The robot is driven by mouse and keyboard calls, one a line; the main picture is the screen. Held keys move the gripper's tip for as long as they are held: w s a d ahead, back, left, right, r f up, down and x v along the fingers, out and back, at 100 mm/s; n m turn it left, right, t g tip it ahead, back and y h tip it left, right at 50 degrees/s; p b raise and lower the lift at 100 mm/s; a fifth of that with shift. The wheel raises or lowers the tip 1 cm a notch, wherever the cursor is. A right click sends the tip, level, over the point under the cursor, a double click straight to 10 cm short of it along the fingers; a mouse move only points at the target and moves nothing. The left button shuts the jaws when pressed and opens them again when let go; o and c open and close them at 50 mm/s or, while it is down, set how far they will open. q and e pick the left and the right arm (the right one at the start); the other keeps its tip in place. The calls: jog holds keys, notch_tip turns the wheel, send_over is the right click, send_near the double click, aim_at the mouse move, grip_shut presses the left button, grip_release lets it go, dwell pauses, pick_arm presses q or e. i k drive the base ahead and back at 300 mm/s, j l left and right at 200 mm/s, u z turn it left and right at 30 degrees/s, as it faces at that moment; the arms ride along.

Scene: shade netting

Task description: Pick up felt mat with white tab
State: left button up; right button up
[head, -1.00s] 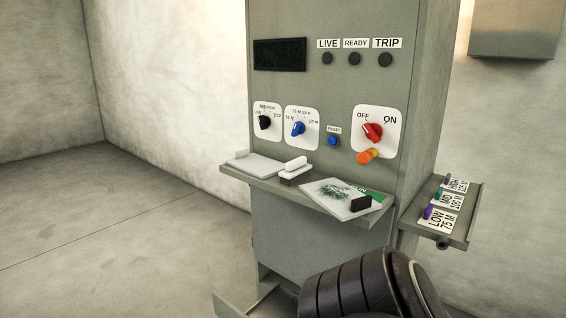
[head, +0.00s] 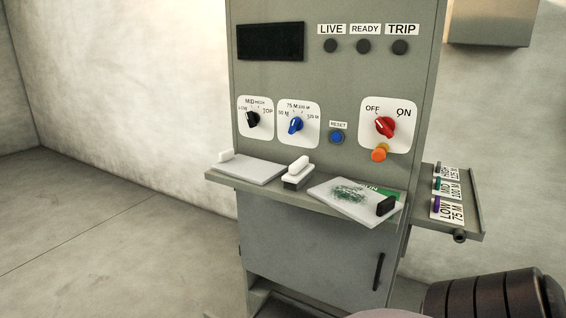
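A flat pale grey mat (head: 258,171) lies on the left part of the cabinet's narrow shelf. A small white tab (head: 226,155) stands up at its left end, so it fits the felt mat with white tab. A second pale mat (head: 340,198) with green scribbles and a dark tab (head: 386,205) lies on the right part of the shelf, over a green card (head: 388,192). Neither of my grippers is in the head view.
A white-topped block with a dark base (head: 297,174) stands between the mats. The shelf (head: 222,181) projects from a grey cabinet with knobs and a red switch (head: 385,127). A side tray (head: 470,229) holds labelled coloured pegs. Open floor lies left.

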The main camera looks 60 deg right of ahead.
aim_at(259, 172)
jog(key=i+z, duration=0.2)
jog(key=z, duration=0.2)
jog(key=i+z, duration=0.2)
jog(key=z, duration=0.15)
jog(key=i+z, duration=0.2)
jog(key=z, duration=0.2)
